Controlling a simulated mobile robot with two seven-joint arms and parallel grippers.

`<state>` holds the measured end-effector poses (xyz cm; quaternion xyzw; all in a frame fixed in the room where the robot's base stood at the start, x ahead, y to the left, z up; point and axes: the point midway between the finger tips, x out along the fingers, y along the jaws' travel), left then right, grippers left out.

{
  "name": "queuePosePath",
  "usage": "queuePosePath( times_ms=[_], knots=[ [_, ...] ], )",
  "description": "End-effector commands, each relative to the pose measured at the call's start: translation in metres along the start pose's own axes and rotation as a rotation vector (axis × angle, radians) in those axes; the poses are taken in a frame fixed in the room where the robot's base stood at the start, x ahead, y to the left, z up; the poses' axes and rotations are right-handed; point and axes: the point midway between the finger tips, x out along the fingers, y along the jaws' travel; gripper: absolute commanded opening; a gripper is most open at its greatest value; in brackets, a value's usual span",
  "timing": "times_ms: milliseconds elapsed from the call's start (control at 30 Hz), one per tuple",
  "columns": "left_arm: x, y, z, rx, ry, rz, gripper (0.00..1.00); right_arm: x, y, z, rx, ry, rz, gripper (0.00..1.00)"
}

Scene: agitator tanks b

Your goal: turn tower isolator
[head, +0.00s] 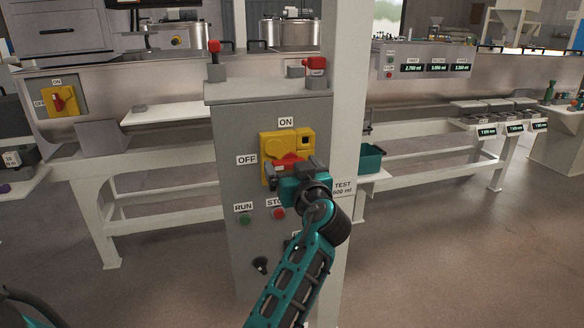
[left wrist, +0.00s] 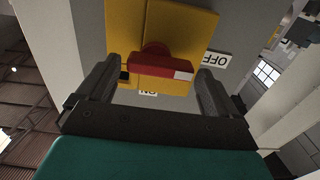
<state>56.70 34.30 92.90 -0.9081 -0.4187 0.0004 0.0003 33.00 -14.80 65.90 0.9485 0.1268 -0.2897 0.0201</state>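The tower isolator is a yellow plate (head: 306,140) with a red handle (head: 286,160) on the front of a grey cabinet, with ON above it and OFF to its left. In the left wrist view, which is upside down, the red handle (left wrist: 152,66) lies roughly level, its white-marked end towards the OFF label (left wrist: 217,60). My left gripper (head: 295,168) is in front of the plate's lower part and partly hides the handle. Its fingers are open, one beyond each end of the handle, with gaps visible. My right gripper is not in view.
RUN (head: 244,218) and STOP (head: 279,213) buttons sit below the isolator, close to my left arm. Red-handled valves (head: 316,65) stand on the cabinet top. A white post (head: 347,120) rises at its right. Another red and yellow switch (head: 62,101) is at far left.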

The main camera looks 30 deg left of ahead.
Motion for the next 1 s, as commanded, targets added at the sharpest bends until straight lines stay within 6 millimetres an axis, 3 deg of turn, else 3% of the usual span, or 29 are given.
queuePosePath(
  times_ms=[467,767,1000],
  knots=[
    [0.0002,0.0,-0.0001,0.0,0.0,0.0,0.48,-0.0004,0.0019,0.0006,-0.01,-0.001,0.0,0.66],
    [0.0003,0.0002,-0.0012,0.039,0.0,0.0,0.48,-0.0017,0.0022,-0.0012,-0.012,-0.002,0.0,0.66],
    [0.0004,0.0011,-0.0034,0.175,0.001,0.001,0.48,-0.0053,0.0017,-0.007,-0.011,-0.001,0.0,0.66]
  ],
)
